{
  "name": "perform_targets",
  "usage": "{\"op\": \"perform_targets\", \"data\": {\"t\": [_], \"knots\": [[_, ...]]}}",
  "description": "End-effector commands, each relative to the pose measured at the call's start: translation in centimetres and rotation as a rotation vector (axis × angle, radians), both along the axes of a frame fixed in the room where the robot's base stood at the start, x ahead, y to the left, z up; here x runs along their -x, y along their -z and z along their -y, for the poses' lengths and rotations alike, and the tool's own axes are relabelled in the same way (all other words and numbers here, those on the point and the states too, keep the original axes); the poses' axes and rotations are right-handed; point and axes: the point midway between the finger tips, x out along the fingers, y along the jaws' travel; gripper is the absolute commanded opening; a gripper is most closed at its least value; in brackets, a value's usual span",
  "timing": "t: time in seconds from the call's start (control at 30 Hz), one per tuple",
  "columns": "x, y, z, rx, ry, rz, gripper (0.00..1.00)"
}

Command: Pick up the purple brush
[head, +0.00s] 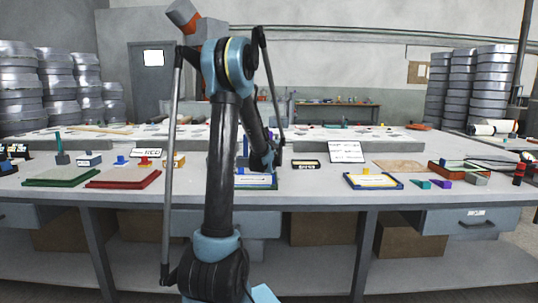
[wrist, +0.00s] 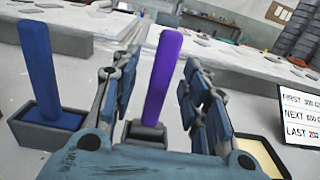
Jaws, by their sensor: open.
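The purple brush (wrist: 163,75) stands nearly upright in the wrist view, its lower end at a small dark grey holder (wrist: 146,132). My gripper (wrist: 157,75) is open, with one finger on each side of the purple handle. The handle shows between the fingers; whether either finger touches it I cannot tell.
A blue brush (wrist: 40,60) stands in a dark holder (wrist: 48,127) left of my gripper. A yellow tray (wrist: 255,155) with a dark rim and a white sign (wrist: 300,115) are to the right. Green (head: 62,178) and red (head: 122,179) boards lie left on the table (head: 310,193).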

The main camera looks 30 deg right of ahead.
Motion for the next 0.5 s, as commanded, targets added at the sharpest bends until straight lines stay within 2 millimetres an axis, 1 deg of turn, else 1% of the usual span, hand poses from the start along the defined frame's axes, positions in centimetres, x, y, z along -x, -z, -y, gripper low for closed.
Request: {"op": "perform_targets", "data": {"t": [0.03,0.13,0.37,0.4,0.47,0.5], "knots": [[-0.67,0.01,0.40,0.000,-0.001,0.000,0.42],[-1.35,0.00,0.84,0.000,0.001,0.000,0.42],[-1.46,0.00,0.93,0.000,0.001,0.000,0.42],[-1.45,0.01,0.92,0.000,0.001,0.000,0.33],[-1.45,0.00,0.92,0.000,0.001,0.000,0.19],[-1.45,0.00,0.92,0.000,0.001,0.000,0.10]]}}
